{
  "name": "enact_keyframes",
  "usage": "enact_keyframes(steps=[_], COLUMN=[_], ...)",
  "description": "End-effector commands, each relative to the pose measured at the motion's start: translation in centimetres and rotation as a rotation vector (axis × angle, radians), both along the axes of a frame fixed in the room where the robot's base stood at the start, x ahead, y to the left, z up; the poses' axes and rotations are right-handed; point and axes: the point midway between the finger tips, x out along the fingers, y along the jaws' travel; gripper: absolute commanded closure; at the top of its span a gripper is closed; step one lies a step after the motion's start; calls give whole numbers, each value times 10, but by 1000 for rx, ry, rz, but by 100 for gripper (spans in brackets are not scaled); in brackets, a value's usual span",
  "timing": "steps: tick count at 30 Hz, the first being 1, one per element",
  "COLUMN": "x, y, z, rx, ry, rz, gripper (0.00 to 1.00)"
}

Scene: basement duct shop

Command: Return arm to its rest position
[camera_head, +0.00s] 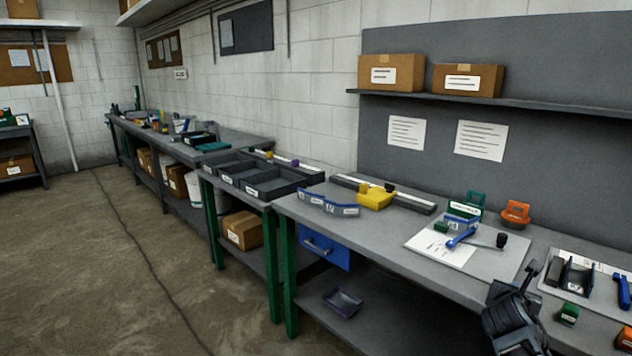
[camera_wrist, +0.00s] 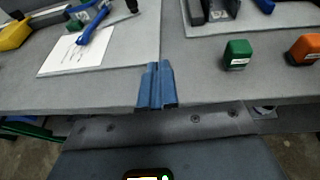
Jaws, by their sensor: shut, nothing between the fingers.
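My gripper (camera_wrist: 157,86) shows in the middle of the wrist view as two blue fingers pressed together, with nothing between them. It is near the front edge of the grey workbench (camera_wrist: 120,92). In the head view, dark parts of my arm show at the lower right, at the front edge of the workbench (camera_head: 385,232). The fingertips are hard to make out there.
A green block (camera_wrist: 237,54) and an orange block (camera_wrist: 304,49) lie right of my gripper. A blue-handled tool (camera_head: 462,238) lies on a white sheet (camera_head: 441,249). A yellow block (camera_head: 376,200) and grey trays (camera_head: 272,182) are farther left. Open floor (camera_head: 130,265) lies left.

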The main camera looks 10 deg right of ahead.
Motion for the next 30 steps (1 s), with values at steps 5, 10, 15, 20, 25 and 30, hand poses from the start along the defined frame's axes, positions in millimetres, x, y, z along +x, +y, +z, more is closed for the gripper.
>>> enact_keyframes(steps=[5, 10, 15, 20, 25, 30], x=[-6, -15, -29, -50, -91, -152], y=[17, 37, 65, 101, 156, 217], z=[-14, -29, -49, -72, -100, -120], rx=[53, 118, 215, 347, 565, 857], ry=[-43, -95, -167, -259, -394, -560], rz=[11, 22, 34, 42, 40, 8], gripper=[100, 100, 100, 100, 100, 100])
